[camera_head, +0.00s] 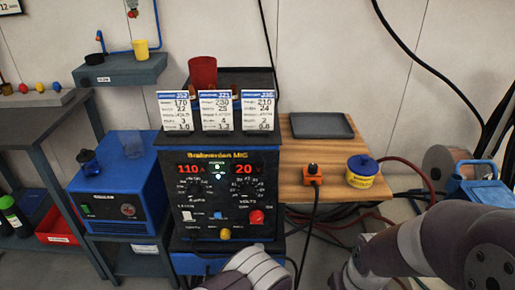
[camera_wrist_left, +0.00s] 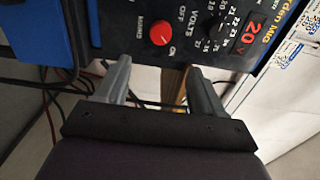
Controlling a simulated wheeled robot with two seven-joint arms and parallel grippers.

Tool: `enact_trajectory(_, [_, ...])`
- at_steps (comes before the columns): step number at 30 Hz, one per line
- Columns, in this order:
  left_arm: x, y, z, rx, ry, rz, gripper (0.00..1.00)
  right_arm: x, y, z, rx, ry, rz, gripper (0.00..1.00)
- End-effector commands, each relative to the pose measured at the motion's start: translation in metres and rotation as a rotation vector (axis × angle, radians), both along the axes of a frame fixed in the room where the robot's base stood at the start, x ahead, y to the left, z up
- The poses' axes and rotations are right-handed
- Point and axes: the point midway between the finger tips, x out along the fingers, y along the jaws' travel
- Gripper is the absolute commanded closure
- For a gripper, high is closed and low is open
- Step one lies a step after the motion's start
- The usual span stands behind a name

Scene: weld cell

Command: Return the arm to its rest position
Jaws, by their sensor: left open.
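My left gripper (camera_wrist_left: 158,68) shows in the left wrist view, with its two grey fingers apart and nothing between them. It is in front of the welder's control panel, near its lower part. The welder (camera_head: 222,170) stands in the middle of the head view, with its displays lit at 110 and 20. Its red knob (camera_head: 256,216) also shows in the left wrist view (camera_wrist_left: 162,33), beyond the fingertips and apart from them. In the head view a rounded link of my own arm shows at the bottom middle, and my other arm's links at the lower right. No gripper shows there.
Three cards (camera_head: 215,110) stand on the welder, with a red cup (camera_head: 203,72) behind. A blue box unit (camera_head: 117,190) stands left. A wooden table (camera_head: 330,186) at right holds a grey tray (camera_head: 321,126), an orange plug (camera_head: 313,173) and a blue-and-yellow pot (camera_head: 362,172). Dark cables hang below.

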Motion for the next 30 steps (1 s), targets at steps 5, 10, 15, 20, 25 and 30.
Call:
enact_trajectory(5, [-0.011, -0.002, -0.052, -0.246, 0.258, 0.003, 0.31, 0.000, 0.000, 0.000, 0.000, 0.000, 0.000, 0.57])
enact_trajectory(10, [-0.075, -0.005, -0.104, -0.692, 0.955, 0.243, 0.31, 0.000, 0.000, 0.000, 0.000, 0.000, 0.000, 0.57])
enact_trajectory(15, [-0.135, 0.052, -0.042, -0.931, 1.318, 0.735, 0.31, 0.000, 0.000, 0.000, 0.000, 0.000, 0.000, 0.57])
enact_trajectory(20, [-0.172, 0.119, 0.027, -1.023, 1.353, 1.050, 0.31, 0.000, 0.000, 0.000, 0.000, 0.000, 0.000, 0.57])
enact_trajectory(25, [-0.159, 0.181, 0.092, -1.235, 1.145, 1.098, 0.31, 0.000, 0.000, 0.000, 0.000, 0.000, 0.000, 0.57])
enact_trajectory(30, [-0.158, 0.188, 0.164, -1.260, 1.126, 1.116, 0.31, 0.001, 0.000, 0.072, 0.000, -0.002, 0.000, 0.57])
